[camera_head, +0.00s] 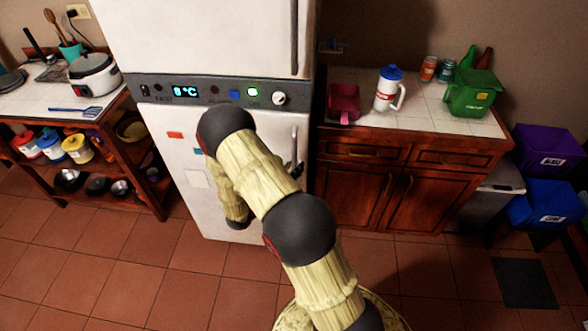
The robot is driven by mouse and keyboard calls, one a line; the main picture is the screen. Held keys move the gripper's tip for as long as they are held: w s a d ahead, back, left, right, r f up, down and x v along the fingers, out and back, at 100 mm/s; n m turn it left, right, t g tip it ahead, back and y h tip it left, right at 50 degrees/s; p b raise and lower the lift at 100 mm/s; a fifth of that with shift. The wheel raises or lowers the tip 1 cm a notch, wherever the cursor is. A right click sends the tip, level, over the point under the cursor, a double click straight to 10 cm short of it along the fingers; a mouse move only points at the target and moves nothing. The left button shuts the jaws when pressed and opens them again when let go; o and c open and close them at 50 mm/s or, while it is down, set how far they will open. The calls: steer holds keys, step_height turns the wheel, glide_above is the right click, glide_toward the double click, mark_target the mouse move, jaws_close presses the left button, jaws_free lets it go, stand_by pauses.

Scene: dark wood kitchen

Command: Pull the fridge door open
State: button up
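The white fridge (185,150) stands in the middle of the head view, with an upper door (200,40) and a lower door (178,180) split by a dark control panel reading 8°C. Both doors look shut. A vertical handle (294,40) is on the right side of the upper door. Another vertical handle (295,143) is on the right side of the lower door. My arm bends in front of the lower door and hides much of it. A dark part of my gripper (293,168) shows at the lower handle's lower end; its fingers are mostly hidden, so contact and grip are unclear.
A wooden counter (415,125) with a white mug (389,90) and green container (472,95) stands close on the fridge's right. A shelf unit (100,125) with cookware stands left. Purple (548,152) and blue bins (548,206) are far right. The tiled floor in front is clear.

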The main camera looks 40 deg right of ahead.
steer(key=shift+c, duration=1.4)
jaws_close()
